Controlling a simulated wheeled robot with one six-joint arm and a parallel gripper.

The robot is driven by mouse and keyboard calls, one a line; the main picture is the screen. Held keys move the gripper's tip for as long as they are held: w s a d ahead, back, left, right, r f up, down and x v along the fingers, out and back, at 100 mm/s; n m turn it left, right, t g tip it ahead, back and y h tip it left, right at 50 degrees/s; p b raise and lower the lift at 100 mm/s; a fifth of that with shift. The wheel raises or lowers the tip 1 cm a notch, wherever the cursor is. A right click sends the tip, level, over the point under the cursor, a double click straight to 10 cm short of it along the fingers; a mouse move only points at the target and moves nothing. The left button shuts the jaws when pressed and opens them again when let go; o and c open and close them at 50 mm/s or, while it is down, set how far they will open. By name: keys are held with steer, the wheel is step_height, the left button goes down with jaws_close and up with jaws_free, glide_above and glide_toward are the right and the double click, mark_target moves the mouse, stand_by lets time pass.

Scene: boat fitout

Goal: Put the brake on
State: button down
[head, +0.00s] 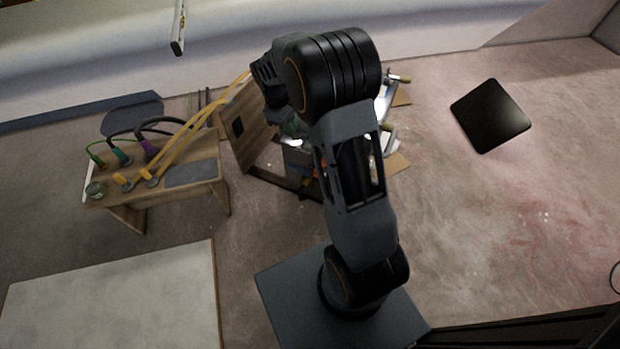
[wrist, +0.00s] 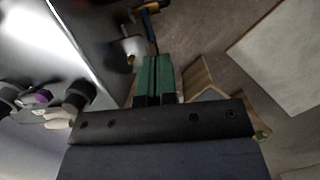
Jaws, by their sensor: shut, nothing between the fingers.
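No part is plainly recognisable as the brake. A metal-topped unit (head: 388,135) stands behind my arm in the head view, and its middle is hidden by the arm. In the wrist view my gripper (wrist: 156,62) is shut, its green fingers together with nothing between them. Just beyond and left of the fingertips is a small pale fitting (wrist: 134,47) with yellow and dark parts. I cannot tell whether the fingers touch it. A dark rod-like part (wrist: 150,32) runs close to the fingertips. A shiny panel (wrist: 75,45) fills the upper left.
A wooden bench (head: 190,165) with cables and plugs stands left, beside a tilted wooden panel (head: 250,130). A pale board (head: 120,300) lies at the front left. A black square (head: 490,115) lies on the right. Open floor shows at the right.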

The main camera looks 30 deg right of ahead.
step_height(320, 180, down, 7)
steer(key=w+n+b, duration=0.1)
steer(key=shift+w+d+g+b, duration=0.4)
steer(key=s+d+f+b, duration=0.4)
steer(key=s+f+b, duration=0.1)
steer(key=f, duration=0.5)
steer(key=shift+s, duration=0.25)
